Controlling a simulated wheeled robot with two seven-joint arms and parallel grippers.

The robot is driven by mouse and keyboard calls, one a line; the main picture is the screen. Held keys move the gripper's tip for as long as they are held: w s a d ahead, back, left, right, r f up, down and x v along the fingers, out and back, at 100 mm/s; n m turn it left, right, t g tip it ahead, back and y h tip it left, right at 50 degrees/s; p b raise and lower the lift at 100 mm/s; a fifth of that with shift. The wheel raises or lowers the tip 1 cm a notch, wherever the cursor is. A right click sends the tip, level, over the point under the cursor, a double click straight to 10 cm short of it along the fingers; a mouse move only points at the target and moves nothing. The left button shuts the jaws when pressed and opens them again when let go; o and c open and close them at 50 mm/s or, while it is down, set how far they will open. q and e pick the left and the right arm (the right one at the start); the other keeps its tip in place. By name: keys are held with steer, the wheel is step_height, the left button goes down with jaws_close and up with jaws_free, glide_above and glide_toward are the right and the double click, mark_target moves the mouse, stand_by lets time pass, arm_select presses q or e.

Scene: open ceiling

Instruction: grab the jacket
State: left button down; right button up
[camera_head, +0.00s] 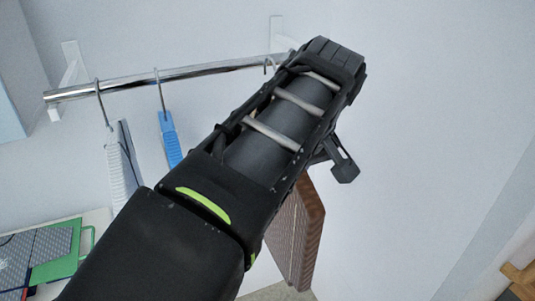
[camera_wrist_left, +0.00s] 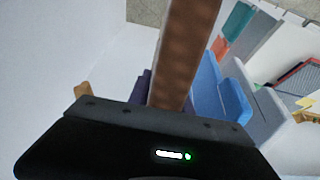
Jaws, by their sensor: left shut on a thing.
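The brown jacket (camera_head: 297,235) hangs below and behind my left arm in the head view, seen as a narrow folded slab. My arm hides its upper part and its hanger. My left gripper (camera_head: 338,163) is at the jacket's upper right, mostly hidden behind the wrist. In the left wrist view the brown jacket (camera_wrist_left: 186,50) runs straight out from between the dark fingers, and the gripper is shut on it. My right gripper is in neither view.
A chrome rail (camera_head: 150,78) on white wall brackets carries a white garment (camera_head: 120,165) and a blue garment (camera_head: 169,140) left of my arm. A table with a green-edged item (camera_head: 62,255) stands lower left. The wall right of my arm is bare.

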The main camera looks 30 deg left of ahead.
arm_select(q)
steer(key=s+d, duration=0.1)
steer(key=s+d+p, duration=0.1)
steer(key=d, duration=0.1)
steer(key=shift+s+d, duration=0.15)
steer(key=shift+s, duration=0.05)
stand_by(0.6)
